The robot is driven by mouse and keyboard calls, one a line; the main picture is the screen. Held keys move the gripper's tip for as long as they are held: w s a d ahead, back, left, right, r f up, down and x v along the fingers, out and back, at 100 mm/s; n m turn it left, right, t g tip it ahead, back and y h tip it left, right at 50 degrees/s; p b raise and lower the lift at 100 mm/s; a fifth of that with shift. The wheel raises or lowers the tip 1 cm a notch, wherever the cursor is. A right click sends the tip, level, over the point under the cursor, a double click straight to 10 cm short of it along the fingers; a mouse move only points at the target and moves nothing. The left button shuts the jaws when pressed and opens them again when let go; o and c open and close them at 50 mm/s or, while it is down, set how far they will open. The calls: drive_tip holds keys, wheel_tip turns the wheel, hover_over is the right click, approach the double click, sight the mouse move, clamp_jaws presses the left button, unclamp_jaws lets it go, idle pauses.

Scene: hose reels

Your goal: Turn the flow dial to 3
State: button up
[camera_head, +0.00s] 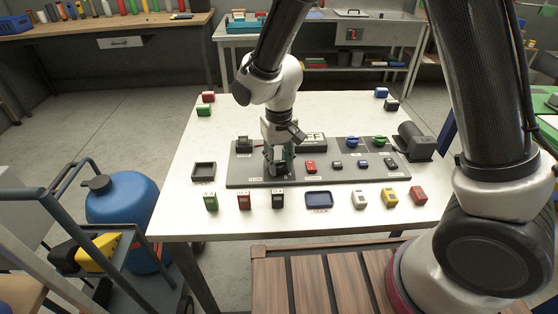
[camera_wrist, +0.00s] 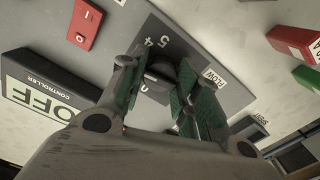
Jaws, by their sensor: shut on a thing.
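The flow dial (camera_wrist: 186,72) is a dark round knob on the grey panel (camera_head: 240,181), beside a FLOW label (camera_wrist: 214,77) in the wrist view. The numbers 4 and 5 show on its far side, and another mark is partly covered nearer to me. My gripper (camera_head: 277,168) points down over the left part of the panel. In the wrist view its green-padded fingers (camera_wrist: 165,80) are shut on the dial, one on each side. The gripper hides the dial in the head view, and I cannot read its pointer.
A controller box reading OFF (camera_wrist: 45,95) and a red switch (camera_wrist: 86,25) stand near the gripper. Several small coloured blocks and a blue tray (camera_head: 319,199) line the table's front.

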sight(279, 162)
drive_tip(key=shift+m, duration=0.7)
drive_tip(key=o, duration=1.1)
drive_tip(key=shift+c, duration=0.2)
wheel_tip(279, 162, up, 12)
